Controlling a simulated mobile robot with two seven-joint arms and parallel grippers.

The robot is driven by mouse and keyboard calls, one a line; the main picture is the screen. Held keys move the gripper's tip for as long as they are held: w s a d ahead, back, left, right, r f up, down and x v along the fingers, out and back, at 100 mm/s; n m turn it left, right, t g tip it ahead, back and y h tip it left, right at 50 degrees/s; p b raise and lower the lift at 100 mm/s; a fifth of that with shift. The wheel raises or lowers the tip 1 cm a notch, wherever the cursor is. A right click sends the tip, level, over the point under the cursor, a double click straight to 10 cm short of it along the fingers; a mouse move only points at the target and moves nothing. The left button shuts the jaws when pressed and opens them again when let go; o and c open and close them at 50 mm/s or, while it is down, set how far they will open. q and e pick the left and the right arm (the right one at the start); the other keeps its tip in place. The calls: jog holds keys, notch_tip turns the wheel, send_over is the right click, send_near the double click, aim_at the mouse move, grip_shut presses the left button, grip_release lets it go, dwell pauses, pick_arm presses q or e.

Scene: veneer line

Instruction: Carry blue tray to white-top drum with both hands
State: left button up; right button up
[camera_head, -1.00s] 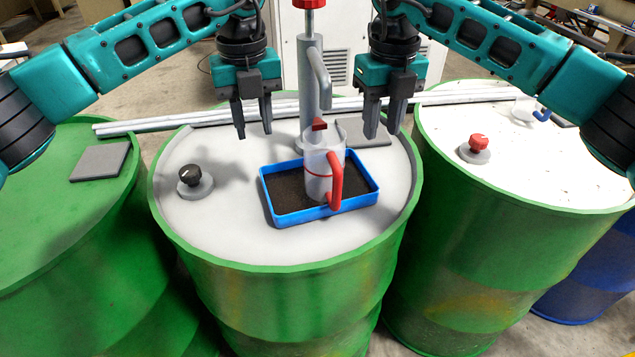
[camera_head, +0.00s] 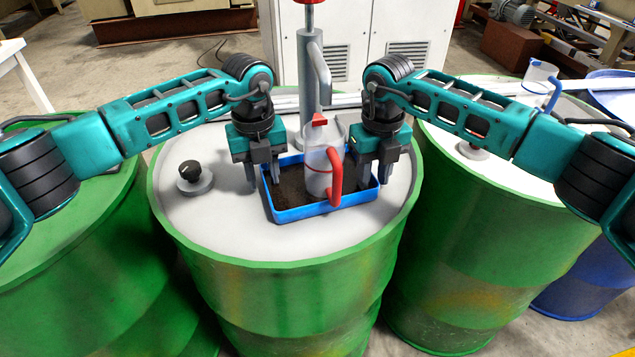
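The blue tray (camera_head: 305,213) lies flat on the grey-topped green drum in the middle. It holds dark material and a clear jug (camera_head: 318,178) with a red handle. The white-top drum (camera_head: 500,173) is the green drum on the right, partly hidden by my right arm. My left gripper (camera_head: 262,183) is low at the tray's left wall, with one finger outside and one inside. My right gripper (camera_head: 373,178) is low at the right wall in the same way. Both look open, with a gap between the fingers. Contact with the walls cannot be told.
A grey post (camera_head: 309,90) with a lever stands behind the tray. A black knob (camera_head: 191,172) sits left on the middle drum (camera_head: 230,220). A clear jug with a blue handle (camera_head: 541,78) stands at the white-top drum's back. The white top's front is bare.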

pick_arm(q)
jog(key=shift+f, duration=0.25)
pick_arm(e)
jog(key=shift+f, duration=0.2)
pick_arm(q)
jog(key=shift+c, duration=0.5)
pick_arm(e)
jog(key=shift+c, duration=0.5)
pick_arm(q)
grip_shut()
pick_arm(e)
grip_shut()
pick_arm(q)
jog(key=shift+r, duration=0.1)
pick_arm(e)
jog(key=shift+r, duration=0.1)
